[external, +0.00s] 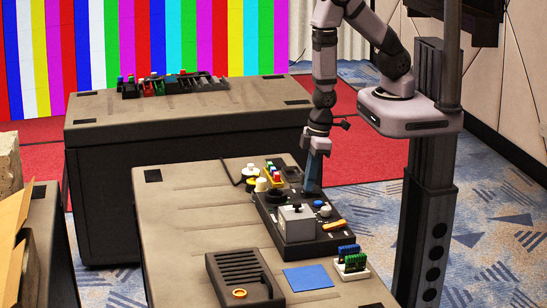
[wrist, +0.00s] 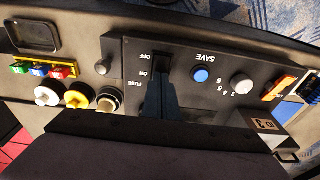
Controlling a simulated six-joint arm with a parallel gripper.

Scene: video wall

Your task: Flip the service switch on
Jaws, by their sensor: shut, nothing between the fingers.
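A black control panel (external: 322,238) lies on the near table, and it fills the middle of the wrist view (wrist: 215,60). Its dark switch (wrist: 161,62) sits beside printed ON and OFF labels; its lever position is too dark to tell. The labels appear upside down in the wrist view. My gripper (external: 312,188) points straight down over the far part of the panel, with its blue-grey fingers shut and empty. In the wrist view the fingertips (wrist: 163,88) reach close to the switch and partly cover it; I cannot tell whether they touch.
A blue SAVE button (wrist: 200,75), a grey knob (wrist: 241,84) and an orange handle (external: 335,225) are close by. A grey box (external: 297,222) rises from the panel. A blue mat (external: 308,276) and slotted black tray (external: 240,275) lie in front.

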